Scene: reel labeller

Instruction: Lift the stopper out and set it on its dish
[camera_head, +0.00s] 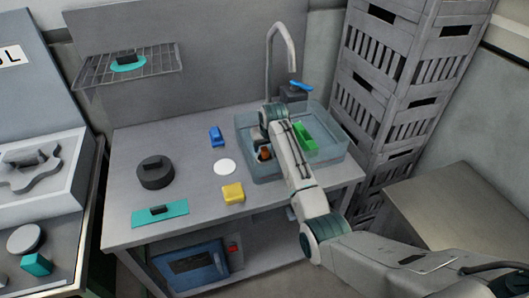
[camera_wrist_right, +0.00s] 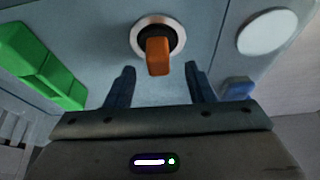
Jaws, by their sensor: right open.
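The stopper (camera_wrist_right: 158,55) has an orange upright grip on a dark round base. It sits in a pale metal ring in the floor of the clear blue basin (camera_head: 247,172). In the head view the stopper (camera_head: 264,154) is partly hidden by my right arm. The dish, a white disc (camera_head: 224,167), lies on the bench left of the basin; it also shows in the right wrist view (camera_wrist_right: 267,32). My right gripper (camera_wrist_right: 159,73) is open, its two fingers apart, with the orange grip showing between and just beyond the tips. Nothing is held. My left gripper is out of view.
A green block (camera_head: 305,136) lies in the basin to the right. A curved tap (camera_head: 290,50) stands behind. A blue block (camera_head: 216,137), a yellow block (camera_head: 233,192) and a dark round object (camera_head: 155,172) stand on the bench. Stacked grey crates (camera_head: 385,90) rise at right.

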